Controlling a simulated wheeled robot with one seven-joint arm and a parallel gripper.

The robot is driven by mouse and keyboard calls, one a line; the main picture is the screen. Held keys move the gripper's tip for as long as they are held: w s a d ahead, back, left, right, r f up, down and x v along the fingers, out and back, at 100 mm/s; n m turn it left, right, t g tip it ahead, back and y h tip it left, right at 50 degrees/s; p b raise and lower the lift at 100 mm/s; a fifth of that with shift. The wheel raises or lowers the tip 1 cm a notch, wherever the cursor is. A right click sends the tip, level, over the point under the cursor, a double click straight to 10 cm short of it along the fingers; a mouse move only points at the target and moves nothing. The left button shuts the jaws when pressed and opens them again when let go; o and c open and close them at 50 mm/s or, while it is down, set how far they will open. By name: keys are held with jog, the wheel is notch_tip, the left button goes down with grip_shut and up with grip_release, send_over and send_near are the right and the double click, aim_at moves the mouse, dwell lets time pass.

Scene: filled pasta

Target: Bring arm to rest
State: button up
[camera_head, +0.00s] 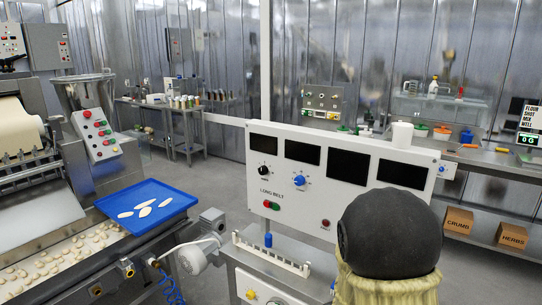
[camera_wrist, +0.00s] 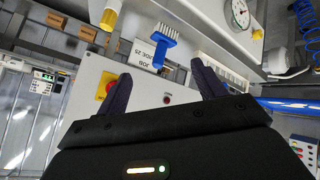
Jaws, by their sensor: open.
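My gripper (camera_wrist: 161,72) shows in the wrist view with its two dark fingers spread apart. Nothing is held between them. Beyond the fingertips is a blue brush (camera_wrist: 158,45) with pale bristles, apart from the fingers as far as I can tell. A pale panel (camera_wrist: 85,92) with a red-and-yellow button (camera_wrist: 106,91) lies behind the left finger. The wrist picture is strongly tilted. The gripper's fingers do not show in the head view, where a large dark rounded shape with a pale ruffled base blocks the lower right.
In the head view, a white control panel (camera_head: 232,136) stands in the middle. A blue tray (camera_head: 172,190) with several pale pieces sits at left above a belt (camera_head: 60,265) of small pieces. Side benches (camera_head: 490,158) and cardboard boxes (camera_head: 459,220) are at right. Grey floor (camera_head: 205,183) shows between.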

jog(key=s+a+r+m+g+y+p, duration=0.1)
jog(key=s+a+r+g+p, duration=0.1)
jog(key=s, duration=0.6)
jog(key=s+a+r+m+g+y+p, duration=0.1)
jog(key=s+a+r+g+y+p, duration=0.1)
jog(key=s+r+g, duration=0.2)
jog(key=s+r, duration=0.2)
jog(key=s, duration=0.2)
jog(key=shift+s+a+r+m, duration=0.3)
jog(key=shift+s+a+r, duration=0.05)
jog(key=shift+a, duration=0.05)
